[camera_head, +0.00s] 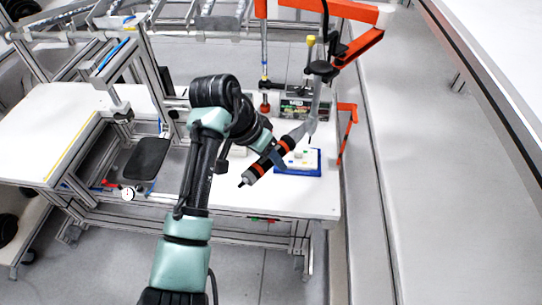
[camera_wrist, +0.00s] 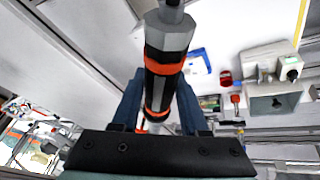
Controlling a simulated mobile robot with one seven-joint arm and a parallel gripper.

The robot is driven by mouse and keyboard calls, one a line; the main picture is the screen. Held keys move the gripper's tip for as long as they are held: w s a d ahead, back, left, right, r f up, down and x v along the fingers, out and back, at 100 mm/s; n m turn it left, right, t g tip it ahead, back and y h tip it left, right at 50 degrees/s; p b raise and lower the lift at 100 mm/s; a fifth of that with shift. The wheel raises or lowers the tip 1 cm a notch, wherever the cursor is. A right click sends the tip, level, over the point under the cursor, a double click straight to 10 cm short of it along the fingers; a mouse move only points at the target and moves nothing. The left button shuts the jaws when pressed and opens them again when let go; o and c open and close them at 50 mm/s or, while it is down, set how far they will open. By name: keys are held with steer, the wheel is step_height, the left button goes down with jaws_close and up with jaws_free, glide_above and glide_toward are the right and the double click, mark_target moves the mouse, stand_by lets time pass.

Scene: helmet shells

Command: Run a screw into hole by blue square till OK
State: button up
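My gripper (camera_wrist: 160,98) has its two blue fingers on either side of a black and grey power screwdriver (camera_wrist: 161,62) with orange bands, and looks shut on it. In the head view the screwdriver (camera_head: 267,161) is tilted in my gripper (camera_head: 276,154), beside and partly in front of a blue tray (camera_head: 284,173). A pale work piece (camera_head: 303,156) with small coloured marks lies on the tray. The tray's blue and white also show in the wrist view (camera_wrist: 198,60). The blue square, its hole and any screw are too small to make out.
The white bench (camera_head: 230,195) has bare space left of the tray. An orange support arm (camera_head: 345,42) with a black joint stands behind the screwdriver. A dark box with a display (camera_head: 305,109) and a red-based upright tool (camera_head: 265,104) stand at the back.

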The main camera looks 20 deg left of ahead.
jaws_close()
stand_by(0.9)
jaws_free()
jaws_close()
steer(key=shift+r, duration=0.15)
steer(key=shift+a, duration=0.1)
